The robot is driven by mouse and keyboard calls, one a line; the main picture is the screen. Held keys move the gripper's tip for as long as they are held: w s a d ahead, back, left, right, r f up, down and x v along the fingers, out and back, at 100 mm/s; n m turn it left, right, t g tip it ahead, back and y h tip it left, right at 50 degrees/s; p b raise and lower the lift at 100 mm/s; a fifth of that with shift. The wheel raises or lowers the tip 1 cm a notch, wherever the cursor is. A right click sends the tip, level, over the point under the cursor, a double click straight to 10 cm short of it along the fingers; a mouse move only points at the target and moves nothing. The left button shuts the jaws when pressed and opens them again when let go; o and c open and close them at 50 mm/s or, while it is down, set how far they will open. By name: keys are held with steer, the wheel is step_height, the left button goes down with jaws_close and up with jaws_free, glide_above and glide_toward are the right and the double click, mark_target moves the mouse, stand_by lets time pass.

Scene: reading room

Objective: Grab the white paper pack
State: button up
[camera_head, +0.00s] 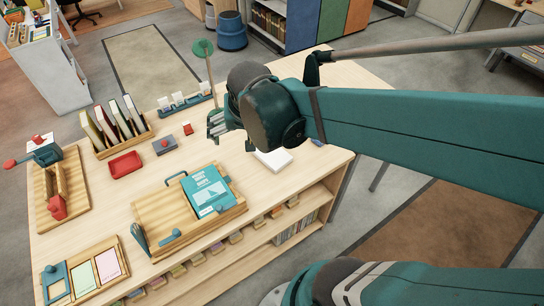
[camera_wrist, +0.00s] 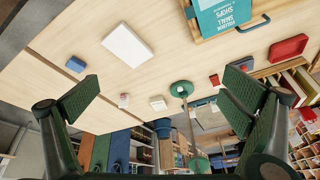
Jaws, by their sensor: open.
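The white paper pack (camera_head: 272,160) lies flat on the light wooden table, just right of the teal book in the head view, and my arm passes close above it. In the wrist view the pack (camera_wrist: 127,45) shows whole, as a plain white block in the upper left. My gripper (camera_head: 232,132) is over the table, up and left of the pack in the head view. In the wrist view its two green padded fingers (camera_wrist: 164,92) are spread wide with nothing between them. The pack is apart from both fingers.
The teal book (camera_head: 208,190) lies on a wooden stand beside the pack. A green-topped post (camera_head: 203,48) rises behind the gripper. A small blue block (camera_wrist: 76,64) is near the pack. A red tray (camera_head: 125,165) and book rack stand left. Bare tabletop surrounds the pack.

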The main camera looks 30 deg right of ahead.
steer(key=w+d+f+m+g+h+b, duration=0.1)
steer(key=w+d+f+m, duration=0.2)
steer(key=f, duration=0.1)
steer(key=w+d+f+m+g, duration=0.1)
steer(key=w+d+f+m, duration=0.15)
steer(key=f, duration=0.25)
steer(key=m+g+h+b, duration=0.1)
steer(key=m+g+h, duration=0.1)
steer(key=m, duration=0.2)
glide_toward(271, 154)
steer(key=shift+d, duration=0.2)
steer(key=shift+w+d+f+m, duration=0.1)
steer(key=shift+d+f+m, duration=0.2)
steer(key=shift+f+m, duration=0.2)
steer(key=shift+f, duration=0.15)
steer(key=shift+b+x, duration=0.45)
steer(key=shift+x, duration=0.75)
steer(key=shift+f, duration=0.1)
steer(key=shift+b+x, duration=0.7)
steer(key=shift+x, duration=1.8)
steer(key=shift+f+b, duration=0.3)
steer(key=shift+b, duration=0.05)
